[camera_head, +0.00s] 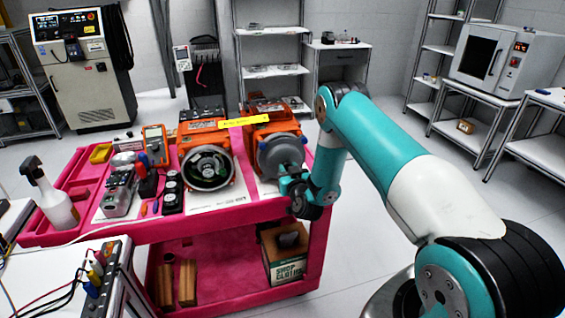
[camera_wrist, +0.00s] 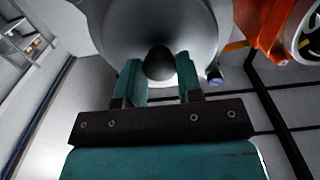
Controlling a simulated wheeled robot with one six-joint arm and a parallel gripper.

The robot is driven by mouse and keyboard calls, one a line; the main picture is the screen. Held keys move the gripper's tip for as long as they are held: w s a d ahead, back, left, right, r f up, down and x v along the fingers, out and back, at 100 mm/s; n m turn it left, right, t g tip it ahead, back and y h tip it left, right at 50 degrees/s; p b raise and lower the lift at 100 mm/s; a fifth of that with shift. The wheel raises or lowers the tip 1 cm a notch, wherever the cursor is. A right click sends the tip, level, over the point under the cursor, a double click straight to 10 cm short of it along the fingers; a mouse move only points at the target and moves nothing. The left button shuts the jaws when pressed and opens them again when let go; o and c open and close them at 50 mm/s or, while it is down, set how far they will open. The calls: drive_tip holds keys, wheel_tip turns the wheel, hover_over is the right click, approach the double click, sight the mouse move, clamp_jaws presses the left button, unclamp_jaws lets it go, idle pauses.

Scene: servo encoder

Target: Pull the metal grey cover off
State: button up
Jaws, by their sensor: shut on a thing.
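The metal grey cover (camera_head: 281,154) is a round disc on the front of the right-hand orange motor unit (camera_head: 269,122). In the wrist view the cover (camera_wrist: 205,30) fills the upper middle, with a dark round knob (camera_wrist: 159,63) at its centre. My gripper (camera_wrist: 159,75) has its two teal fingers on either side of the knob and is shut on it. In the head view my gripper (camera_head: 289,182) is at the lower right of the cover and partly hidden by my wrist. Whether the cover sits flush on the unit cannot be told.
The left orange unit (camera_head: 207,158) has an open round front and stands close beside. A pink cart (camera_head: 190,228) carries both units, with a multimeter (camera_head: 155,145), a spray bottle (camera_head: 50,195) and small tools on the left. Open floor lies to the right.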

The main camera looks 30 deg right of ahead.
drive_tip(key=shift+s+b, duration=0.25)
drive_tip(key=shift+b, duration=0.1)
drive_tip(key=shift+s+a+b, duration=0.25)
drive_tip(key=shift+s+b, duration=0.25)
drive_tip(key=shift+s, duration=0.05)
drive_tip(key=shift+s, duration=0.15)
drive_tip(key=shift+b+v, duration=0.6)
drive_tip(key=shift+v, duration=2.35)
drive_tip(key=shift+r, duration=0.1)
